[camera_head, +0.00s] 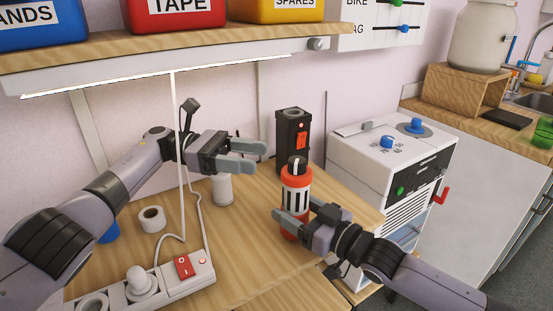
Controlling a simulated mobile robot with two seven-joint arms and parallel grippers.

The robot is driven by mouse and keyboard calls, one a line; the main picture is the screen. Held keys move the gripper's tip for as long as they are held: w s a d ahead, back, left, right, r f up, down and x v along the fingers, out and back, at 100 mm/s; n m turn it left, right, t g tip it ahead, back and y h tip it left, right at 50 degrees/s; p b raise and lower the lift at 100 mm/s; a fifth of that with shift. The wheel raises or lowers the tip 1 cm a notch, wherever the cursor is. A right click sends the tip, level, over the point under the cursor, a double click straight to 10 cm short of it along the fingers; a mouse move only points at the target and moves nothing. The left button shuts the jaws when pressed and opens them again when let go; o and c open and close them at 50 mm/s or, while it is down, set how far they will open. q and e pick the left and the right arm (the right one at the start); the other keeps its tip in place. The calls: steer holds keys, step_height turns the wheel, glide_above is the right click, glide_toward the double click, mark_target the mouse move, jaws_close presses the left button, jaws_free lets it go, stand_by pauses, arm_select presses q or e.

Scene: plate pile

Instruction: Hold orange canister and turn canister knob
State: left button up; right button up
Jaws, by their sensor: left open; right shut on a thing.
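The orange canister (290,228) stands upright at the right part of the wooden table, with a striped black-and-white label band. Its dark knob (297,166) with a light mark is on top. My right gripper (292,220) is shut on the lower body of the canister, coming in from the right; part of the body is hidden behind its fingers. My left gripper (262,157) is open and empty, to the left of the knob and slightly higher in the picture, apart from it.
A black box with a red switch (292,140) stands behind the canister. A white cylinder (222,190) is below my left gripper. A hanging white cord (178,130), a tape roll (152,219) and a power strip (185,280) are at left. A white machine (380,170) stands right.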

arm_select(q)
steer(key=shift+w+a, duration=0.15)
steer(key=shift+a, duration=1)
arm_select(e)
steer(key=o, duration=1.6)
steer(key=shift+d, duration=0.1)
